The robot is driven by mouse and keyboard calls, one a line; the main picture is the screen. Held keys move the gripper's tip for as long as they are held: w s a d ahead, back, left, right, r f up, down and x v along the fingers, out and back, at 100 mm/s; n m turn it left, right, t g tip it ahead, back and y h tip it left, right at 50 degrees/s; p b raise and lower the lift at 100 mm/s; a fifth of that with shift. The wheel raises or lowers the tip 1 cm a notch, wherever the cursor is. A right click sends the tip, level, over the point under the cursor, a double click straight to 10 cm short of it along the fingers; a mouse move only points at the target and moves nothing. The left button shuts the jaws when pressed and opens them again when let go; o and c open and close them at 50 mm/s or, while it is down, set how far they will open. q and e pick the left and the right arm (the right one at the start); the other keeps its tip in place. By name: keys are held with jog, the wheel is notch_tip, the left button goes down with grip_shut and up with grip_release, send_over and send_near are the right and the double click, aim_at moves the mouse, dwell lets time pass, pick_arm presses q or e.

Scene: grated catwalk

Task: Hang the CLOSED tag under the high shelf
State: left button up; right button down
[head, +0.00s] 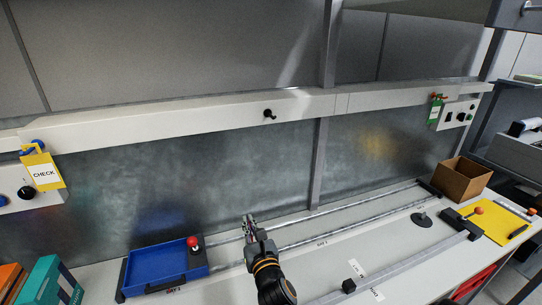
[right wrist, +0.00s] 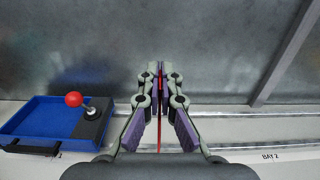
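My right gripper (head: 249,218) is raised over the bench, in front of the metal back panel. In the right wrist view its fingers (right wrist: 160,75) are closed together on a thin red strip (right wrist: 159,135). It looks like a red tag seen edge-on; no lettering shows, so I cannot confirm that it is the CLOSED tag. A long pale shelf-like beam (head: 190,122) crosses the wall above the gripper. A small black hook or knob (head: 269,114) sits on its front, apart from the gripper, with nothing hanging on it. My left gripper is not in view.
A yellow CHECK tag (head: 43,170) hangs at left, a green tag (head: 435,110) at right. On the bench are a blue tray (head: 165,267) beside a red-knobbed lever (head: 193,243), rails, and a cardboard box (head: 461,180). A grey upright (head: 319,160) stands right of the gripper.

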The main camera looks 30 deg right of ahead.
jog(key=w+d+f+b, duration=0.7)
jog(key=d+f+b, duration=0.1)
jog(key=d+f, duration=0.4)
jog(key=shift+f, duration=0.6)
jog(key=c, duration=2.1)
grip_release()
jog(key=shift+f, duration=0.15)
jog(key=o, duration=0.5)
jog(key=shift+o, duration=0.4)
